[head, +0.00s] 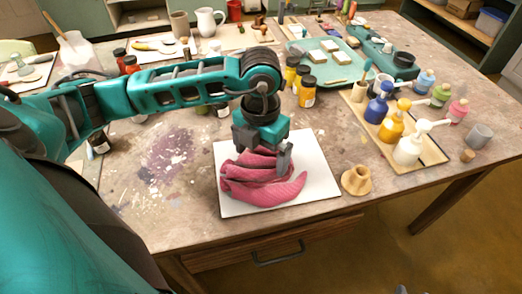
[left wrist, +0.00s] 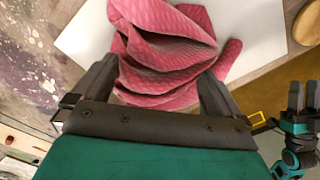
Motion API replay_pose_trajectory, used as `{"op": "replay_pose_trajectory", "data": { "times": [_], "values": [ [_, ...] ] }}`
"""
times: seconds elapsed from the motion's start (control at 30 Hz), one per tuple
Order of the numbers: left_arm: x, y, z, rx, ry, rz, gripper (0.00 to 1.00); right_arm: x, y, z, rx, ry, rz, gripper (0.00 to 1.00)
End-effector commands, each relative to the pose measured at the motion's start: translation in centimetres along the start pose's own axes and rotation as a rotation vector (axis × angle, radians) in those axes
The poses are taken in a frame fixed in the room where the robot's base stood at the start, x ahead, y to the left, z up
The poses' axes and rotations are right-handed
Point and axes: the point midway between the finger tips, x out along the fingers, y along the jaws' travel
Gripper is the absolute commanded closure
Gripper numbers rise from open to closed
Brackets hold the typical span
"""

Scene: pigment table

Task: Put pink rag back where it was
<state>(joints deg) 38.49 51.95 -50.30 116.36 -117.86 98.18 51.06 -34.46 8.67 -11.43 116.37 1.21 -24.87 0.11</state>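The pink rag (head: 262,186) lies crumpled on a white board (head: 321,178) near the table's front edge. It also shows in the left wrist view (left wrist: 165,50), with the white board (left wrist: 85,32) under it. My left gripper (head: 264,156) is right over the rag, pointing down. In the left wrist view its two fingers (left wrist: 157,88) are spread apart on either side of the rag's near part. Whether the fingers touch the cloth I cannot tell. My right gripper (left wrist: 300,108) shows at the right edge of the left wrist view, away from the rag; its fingers look apart.
A tray of pump bottles (head: 430,150) is farther right. A drawer handle (head: 278,256) is below the front edge.

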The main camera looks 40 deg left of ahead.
Motion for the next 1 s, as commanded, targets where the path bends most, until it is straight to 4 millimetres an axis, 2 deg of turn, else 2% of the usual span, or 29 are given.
{"op": "replay_pose_trajectory", "data": {
  "times": [0.27,0.37,0.7,0.83,1.0],
  "values": [
    [-0.7,0.0,0.0,0.0,-0.001,0.0,0.0,-0.2,-0.1,-0.5,0.007,0.003,0.001,0.59],
    [-2.3,0.0,0.1,0.0,-0.004,0.001,0.0,-0.3,-0.1,-0.5,0.008,0.005,0.002,0.59],
    [-9.6,0.0,0.1,0.0,-0.005,-0.001,0.0,-0.7,0.4,-0.3,0.004,-0.005,0.016,0.59],
    [-11.3,0.0,0.1,0.0,-0.004,-0.001,0.0,-0.9,0.4,-0.3,0.003,-0.003,0.017,0.59],
    [-12.3,0.0,0.1,-0.001,-0.001,-0.001,0.0,-0.9,0.5,0.0,0.0,-0.009,0.018,0.59]
  ]
}}
